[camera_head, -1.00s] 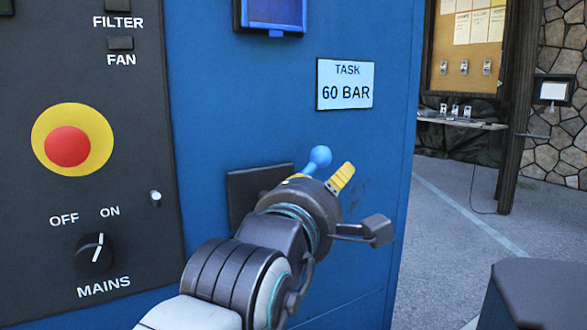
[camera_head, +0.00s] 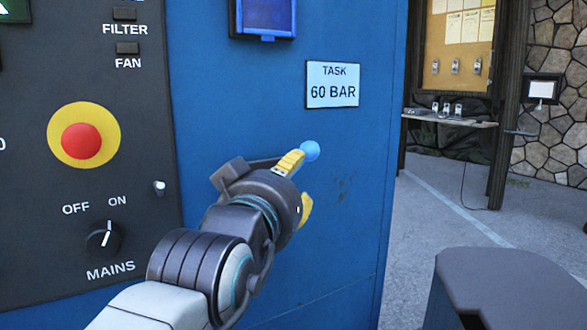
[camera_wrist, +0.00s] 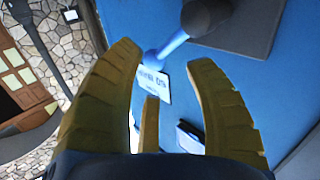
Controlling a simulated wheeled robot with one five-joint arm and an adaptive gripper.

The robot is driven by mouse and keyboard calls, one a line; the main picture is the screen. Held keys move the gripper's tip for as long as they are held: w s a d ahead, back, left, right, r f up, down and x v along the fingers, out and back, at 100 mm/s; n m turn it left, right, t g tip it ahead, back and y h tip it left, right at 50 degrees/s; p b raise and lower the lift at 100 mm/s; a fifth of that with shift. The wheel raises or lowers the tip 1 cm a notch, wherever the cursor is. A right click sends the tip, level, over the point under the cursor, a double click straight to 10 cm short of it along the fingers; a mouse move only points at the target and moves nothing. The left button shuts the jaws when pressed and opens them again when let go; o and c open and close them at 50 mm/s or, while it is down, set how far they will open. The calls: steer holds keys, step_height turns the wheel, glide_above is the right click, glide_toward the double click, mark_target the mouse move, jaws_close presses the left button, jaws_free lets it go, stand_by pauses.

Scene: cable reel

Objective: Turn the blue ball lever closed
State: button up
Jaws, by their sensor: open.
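The blue ball lever (camera_head: 310,151) sticks out from the blue cabinet wall; in the head view only its ball end shows, just past the upper yellow finger. In the wrist view the blue rod and ball (camera_wrist: 152,61) run down-left from a dark hub (camera_wrist: 206,14). My gripper (camera_head: 299,184) is open, with one finger above the other in the head view. In the wrist view my gripper (camera_wrist: 166,60) has the ball appearing between the fingertips, nearer the left one. I cannot tell whether they touch. My wrist and fingers hide the lever's base in the head view.
A TASK 60 BAR sign (camera_head: 333,84) is above the lever. On the left is a dark panel with a red stop button (camera_head: 82,141) and a MAINS knob (camera_head: 104,240). Open floor lies beyond the cabinet's right edge. A dark block (camera_head: 510,285) stands lower right.

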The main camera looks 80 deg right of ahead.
mark_target(300, 167)
steer(key=shift+s+d+r+m+b, duration=0.15)
steer(key=shift+d+m+b, duration=0.15)
steer(key=shift+d+m, duration=1.15)
steer(key=shift+s+d+f+m+b, duration=0.1)
steer(key=shift+d+m+b, duration=0.25)
steer(key=shift+d+m, duration=1.05)
steer(key=shift+s+d+r+m+b, duration=0.25)
steer(key=shift+d+m, duration=0.6)
steer(key=shift+m, duration=1.1)
steer(key=shift+w+f, duration=0.1)
steer(key=shift+f, duration=0.1)
steer(key=shift+c, duration=0.3)
jaws_close()
